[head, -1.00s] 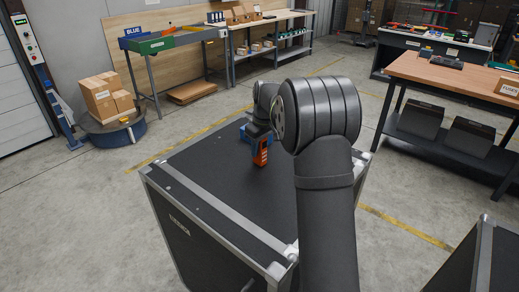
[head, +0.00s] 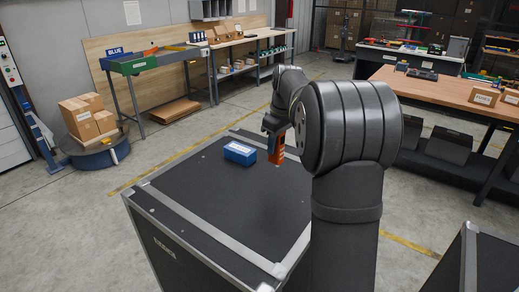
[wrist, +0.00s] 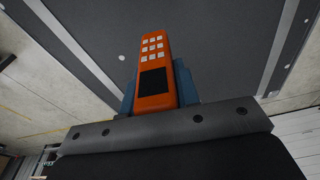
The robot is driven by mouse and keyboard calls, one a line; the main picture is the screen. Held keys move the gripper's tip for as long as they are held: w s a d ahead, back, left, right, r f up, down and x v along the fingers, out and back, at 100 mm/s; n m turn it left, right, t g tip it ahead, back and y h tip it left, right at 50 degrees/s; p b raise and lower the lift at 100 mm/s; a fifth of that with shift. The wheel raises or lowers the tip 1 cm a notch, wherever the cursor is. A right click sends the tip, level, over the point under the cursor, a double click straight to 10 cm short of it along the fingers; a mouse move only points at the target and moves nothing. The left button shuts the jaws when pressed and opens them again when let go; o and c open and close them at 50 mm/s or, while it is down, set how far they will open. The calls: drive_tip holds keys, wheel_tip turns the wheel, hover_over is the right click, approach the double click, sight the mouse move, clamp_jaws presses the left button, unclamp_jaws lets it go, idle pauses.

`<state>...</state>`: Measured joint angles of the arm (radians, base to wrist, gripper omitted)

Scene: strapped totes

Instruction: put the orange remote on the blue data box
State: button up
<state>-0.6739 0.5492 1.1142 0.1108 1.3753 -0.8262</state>
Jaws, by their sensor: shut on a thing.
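The orange remote (head: 277,151) is upright in my gripper (head: 275,132), over the top of the black case. Its lower end is close to the case top; I cannot tell whether it touches. In the wrist view the remote (wrist: 152,66) shows its pale keys and a dark square, with the blue-grey fingers on both sides of it. The gripper (wrist: 156,88) is shut on it. The blue data box (head: 240,152) lies on the case top, left of the remote and apart from it. The box cannot be made out in the wrist view.
The black case (head: 215,205) has metal edges, and its top is otherwise clear. Another case edge (head: 468,255) stands at the lower right. Cartons (head: 85,118) are on a round stand at the left. Workbenches (head: 447,85) stand at the back and right.

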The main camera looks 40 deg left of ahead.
drive_tip(key=shift+w+d+r, duration=0.1)
drive_tip(key=shift+w+r, duration=0.2)
drive_tip(key=w+a+r+m, duration=0.3)
drive_tip(key=w+a+r, duration=0.25)
drive_tip(key=w, duration=0.35)
hover_over(246, 150)
wheel_tip(246, 150, down, 7)
drive_tip(key=shift+m+t, duration=0.3)
drive_tip(key=shift+f, duration=2.15)
drive_tip(key=shift+f, duration=0.1)
drive_tip(key=o, duration=1)
drive_tip(key=shift+f, duration=0.1)
drive_tip(key=shift+o, duration=0.2)
wheel_tip(246, 150, up, 8)
drive_tip(key=shift+s+d, duration=0.25)
drive_tip(key=shift+d, duration=0.2)
